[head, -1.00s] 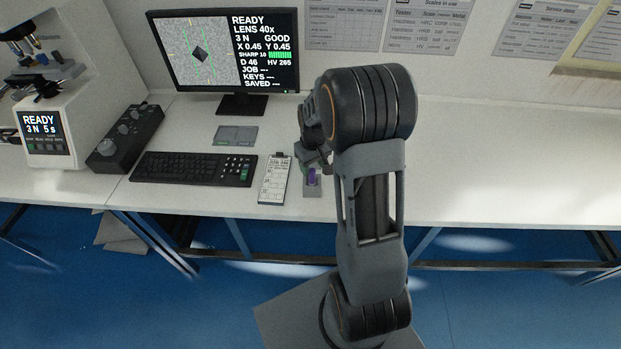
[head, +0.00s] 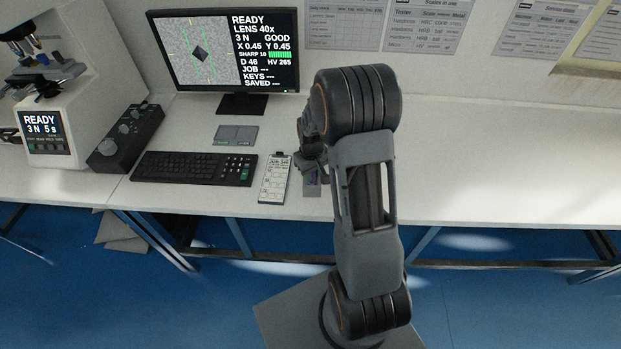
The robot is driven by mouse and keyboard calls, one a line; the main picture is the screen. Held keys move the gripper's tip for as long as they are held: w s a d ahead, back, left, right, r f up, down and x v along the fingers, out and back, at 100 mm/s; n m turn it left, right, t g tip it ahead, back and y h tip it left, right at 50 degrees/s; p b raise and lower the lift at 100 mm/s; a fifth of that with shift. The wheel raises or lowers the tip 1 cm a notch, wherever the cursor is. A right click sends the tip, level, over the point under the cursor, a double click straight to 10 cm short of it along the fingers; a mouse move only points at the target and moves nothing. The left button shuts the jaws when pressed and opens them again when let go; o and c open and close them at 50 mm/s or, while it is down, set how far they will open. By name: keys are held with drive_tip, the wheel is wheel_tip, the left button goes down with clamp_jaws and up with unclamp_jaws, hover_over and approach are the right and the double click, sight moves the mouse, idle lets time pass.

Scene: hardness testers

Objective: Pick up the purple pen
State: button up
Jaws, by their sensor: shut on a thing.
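The purple pen (head: 313,179) shows only as a small dark purple patch at the front of the white bench, right of the clipboard. My gripper (head: 312,172) is over it, shut on it, and the wrist and arm cover most of both. The pen is at or just above a small grey holder (head: 311,190); I cannot tell whether it still touches it.
A clipboard (head: 275,180) lies close to the left of my gripper, then a black keyboard (head: 194,168). A monitor (head: 224,52), a grey pad (head: 236,134), a black control box (head: 126,138) and a tester (head: 50,115) stand farther left and back. The bench (head: 500,165) is clear on the right.

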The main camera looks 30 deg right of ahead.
clamp_jaws()
drive_tip(key=shift+r, duration=0.45)
wheel_tip(320, 180, up, 2)
drive_tip(key=shift+r+b, duration=0.1)
drive_tip(key=shift+b, duration=0.35)
drive_tip(key=s+a+r+b, duration=0.1)
drive_tip(key=s+a+r, duration=0.3)
drive_tip(key=a+r, duration=0.6)
drive_tip(key=a, duration=0.3)
drive_tip(key=shift+a, duration=0.25)
